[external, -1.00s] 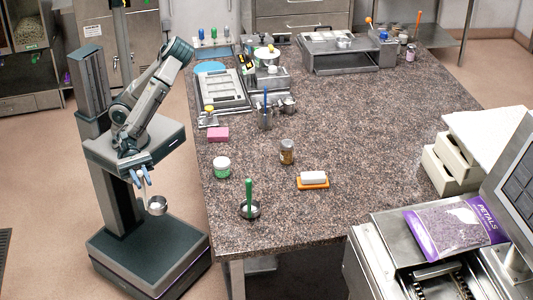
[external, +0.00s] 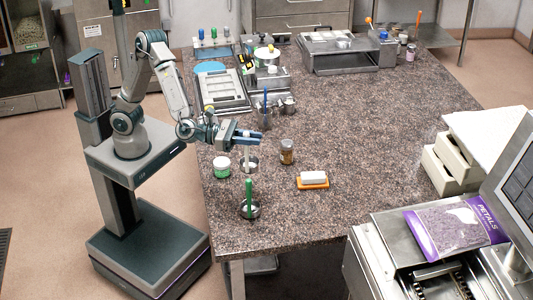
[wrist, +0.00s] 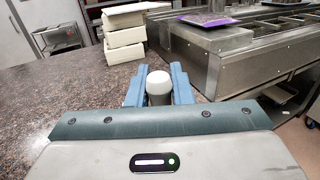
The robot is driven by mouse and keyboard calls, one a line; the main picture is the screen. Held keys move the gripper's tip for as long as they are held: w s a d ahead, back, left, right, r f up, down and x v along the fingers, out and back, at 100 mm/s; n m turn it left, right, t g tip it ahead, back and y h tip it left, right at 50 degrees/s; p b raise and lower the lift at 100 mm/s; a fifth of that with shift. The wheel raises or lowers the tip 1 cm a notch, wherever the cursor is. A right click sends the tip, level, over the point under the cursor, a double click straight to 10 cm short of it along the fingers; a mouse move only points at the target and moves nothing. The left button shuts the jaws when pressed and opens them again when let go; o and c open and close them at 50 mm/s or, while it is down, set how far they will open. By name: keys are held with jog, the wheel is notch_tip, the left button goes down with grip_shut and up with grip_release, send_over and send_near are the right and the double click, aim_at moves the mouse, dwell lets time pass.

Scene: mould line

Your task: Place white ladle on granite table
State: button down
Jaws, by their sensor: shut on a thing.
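My gripper (external: 248,138) is over the left part of the granite table (external: 335,215), with its fingers pointing right. It is shut on the white ladle (external: 248,160), whose white handle hangs upright below the fingers with the steel bowl at the bottom. In the wrist view, the rounded white handle end (wrist: 159,80) sits between the blue fingers of my gripper (wrist: 158,92), and the bowl is hidden. I cannot tell whether the bowl touches the table.
A green-handled ladle (external: 249,189) stands just in front. A white block on an orange tray (external: 313,184) lies further right.

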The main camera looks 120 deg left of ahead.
jog(key=w+a+f+p, duration=0.3)
jog(key=w+a+f, duration=0.1)
jog(key=a+f, duration=0.4)
jog(key=shift+a+f, duration=0.3)
jog(key=shift+f, duration=0.55)
jog(key=shift+w+f+b, duration=0.1)
jog(key=shift+f+b, duration=0.1)
jog(key=shift+b, duration=0.1)
jog(key=c, duration=1.3)
grip_release()
jog(key=shift+r, duration=0.1)
